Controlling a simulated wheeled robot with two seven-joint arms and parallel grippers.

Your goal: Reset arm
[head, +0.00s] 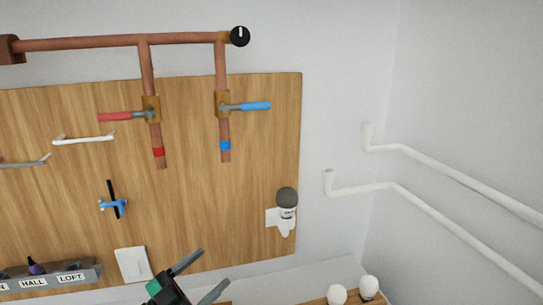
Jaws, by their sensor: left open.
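My left gripper (213,268) is at the bottom of the head view, left of centre. Its two dark fingers are spread apart, with nothing between them, and a green patch shows on its body. It appears in front of the lower edge of the wooden board (200,190), just right of a white switch plate (133,264). I cannot tell how far it is from the board. My right gripper is not in view.
Copper pipes carry a red lever (122,117) and a blue lever (254,106). A grey-topped device (287,205) sits on the board's right side. White pipes (445,165) run along the right wall. A labelled grey rail (55,277) is lower left. White round knobs (369,286) stand bottom right.

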